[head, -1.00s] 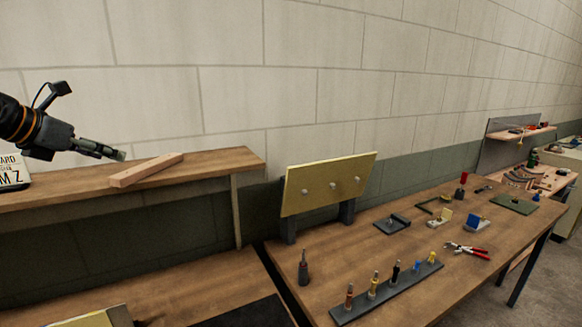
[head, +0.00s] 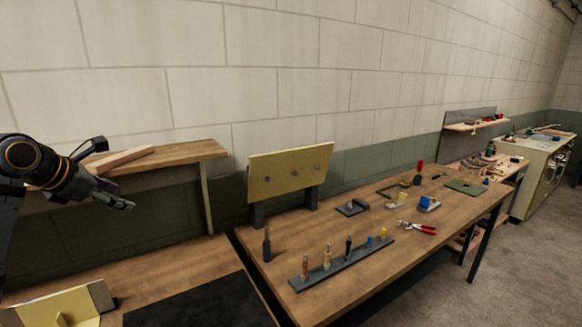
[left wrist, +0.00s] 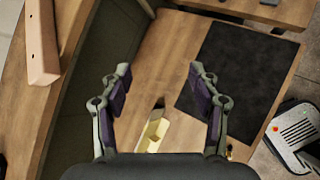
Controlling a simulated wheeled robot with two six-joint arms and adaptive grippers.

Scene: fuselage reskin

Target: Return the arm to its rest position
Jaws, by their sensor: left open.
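My left gripper (head: 118,196) comes in from the left in the head view, in front of the raised wooden shelf (head: 185,152). In the left wrist view the left gripper (left wrist: 165,90) has its two fingers wide apart with nothing between them. The workbench top lies below it. A wooden block (head: 120,159) lies on the shelf behind the arm. It also shows at the upper left of the left wrist view (left wrist: 41,40), apart from the fingers. My right gripper is in neither view.
A black mat (head: 205,303) and a yellow panel piece (head: 62,308) lie on the near bench. A yellow board on a stand (head: 290,172) is at its right. A tool rack (head: 342,265) and red pliers (head: 415,228) lie on the right table. Open floor is at the right.

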